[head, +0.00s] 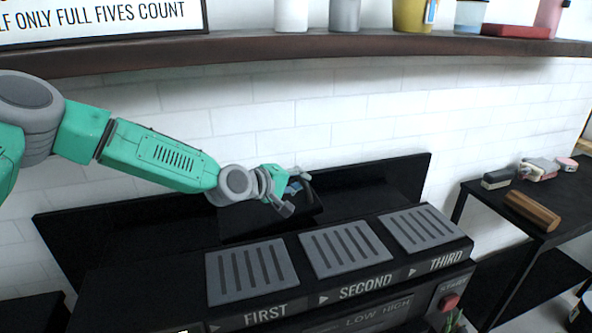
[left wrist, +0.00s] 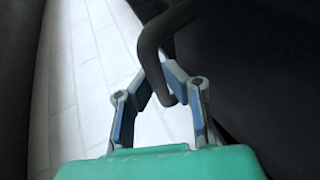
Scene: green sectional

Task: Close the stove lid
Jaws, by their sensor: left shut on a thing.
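The black stove (head: 130,290) stands against the white wall, with grey slotted plates on top. A long black panel (head: 375,180), which looks like the lid, rises along the back behind the plates. A smaller dark block (head: 265,222) is under my left gripper (head: 292,190); I cannot tell whether it is part of the lid. In the left wrist view my left gripper (left wrist: 158,95) is shut around a dark curved handle (left wrist: 152,45). The handle bends down between the two fingers. Its join to the stove is hidden. My right gripper does not show.
A brown shelf (head: 250,52) with bottles and jars runs along the wall above my left arm. A black side table (head: 485,190) at the right holds a wooden block (head: 532,211) and small items. A red button (head: 448,302) is on the stove front.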

